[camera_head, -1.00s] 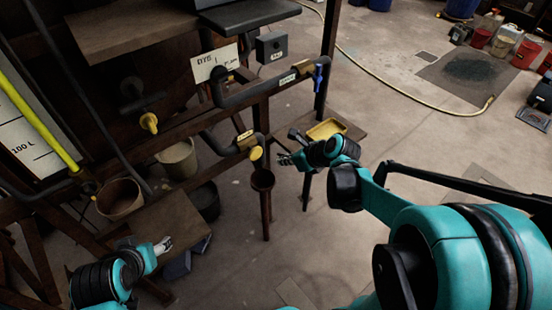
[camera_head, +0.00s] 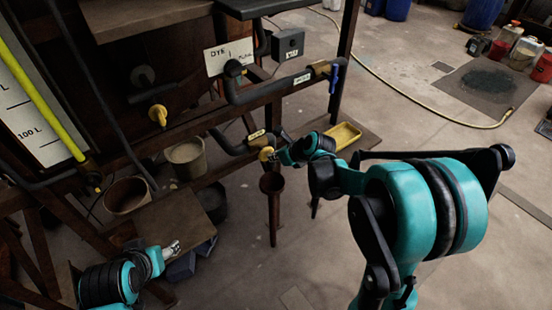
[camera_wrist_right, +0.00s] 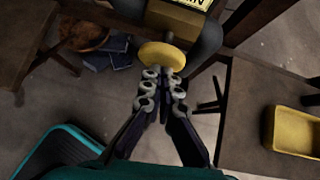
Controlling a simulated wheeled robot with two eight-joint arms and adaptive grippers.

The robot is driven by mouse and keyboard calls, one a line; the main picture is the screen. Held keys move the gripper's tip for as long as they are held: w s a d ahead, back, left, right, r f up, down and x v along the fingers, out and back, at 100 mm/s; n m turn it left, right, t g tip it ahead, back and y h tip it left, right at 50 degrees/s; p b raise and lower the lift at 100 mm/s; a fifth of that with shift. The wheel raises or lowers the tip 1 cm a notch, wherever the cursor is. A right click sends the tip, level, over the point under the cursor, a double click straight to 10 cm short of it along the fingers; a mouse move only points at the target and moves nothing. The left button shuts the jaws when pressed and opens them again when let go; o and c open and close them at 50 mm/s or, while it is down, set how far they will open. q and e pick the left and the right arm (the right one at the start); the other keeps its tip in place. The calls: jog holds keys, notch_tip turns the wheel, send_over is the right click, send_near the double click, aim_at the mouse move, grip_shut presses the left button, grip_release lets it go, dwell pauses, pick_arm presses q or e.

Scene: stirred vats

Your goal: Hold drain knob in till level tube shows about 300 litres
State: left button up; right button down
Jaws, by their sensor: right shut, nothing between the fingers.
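The drain knob is a round yellow knob (camera_head: 266,154) on a valve at the end of a dark pipe. It also shows in the right wrist view (camera_wrist_right: 160,56). My right gripper (camera_head: 279,157) is shut and empty, its fingertips right at the knob's face. In the right wrist view the fingertips (camera_wrist_right: 164,78) overlap the knob's lower edge; I cannot tell whether they press it. The level tube (camera_head: 42,92) is filled yellow-green past the 100 L mark and up out of the frame, so its top level is hidden. My left gripper (camera_head: 172,249) is low at the left, its jaws unclear.
Another yellow knob (camera_head: 158,114) sits further left. A blue-handled valve (camera_head: 334,76) is on the upper pipe. A funnel-topped pipe (camera_head: 272,184) stands below the drain knob. A yellow tray (camera_head: 345,136) lies on a stand to the right. Buckets (camera_head: 126,195) stand under the frame.

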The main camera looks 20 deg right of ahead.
jog(key=shift+w, duration=0.1)
jog(key=shift+w+a, duration=0.3)
jog(key=shift+w, duration=0.5)
dwell(7.1)
